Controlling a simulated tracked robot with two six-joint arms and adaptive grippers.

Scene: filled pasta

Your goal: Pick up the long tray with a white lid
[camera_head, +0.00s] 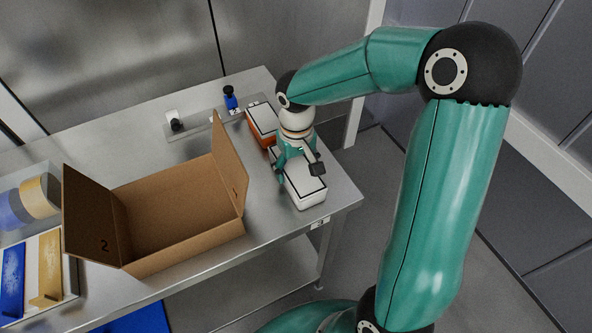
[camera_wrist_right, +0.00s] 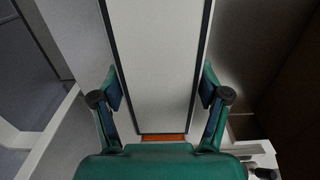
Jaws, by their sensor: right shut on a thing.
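The long tray with a white lid (camera_head: 305,186) sits at the right end of the metal table in the head view. Its white lid with a dark border fills the middle of the right wrist view (camera_wrist_right: 158,60). My right gripper (camera_head: 298,178) is over the tray from above, with one finger on each long side. In the wrist view its fingers (camera_wrist_right: 160,98) are shut on the tray. Whether the tray is clear of the table cannot be told. My left gripper is not in view.
An open cardboard box (camera_head: 180,215) stands left of the tray. An orange tray with a white lid (camera_head: 262,121) is just behind the gripper. A blue bottle (camera_head: 231,99) and a small white item (camera_head: 173,121) stand at the back. A bin (camera_head: 72,262) is at the left.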

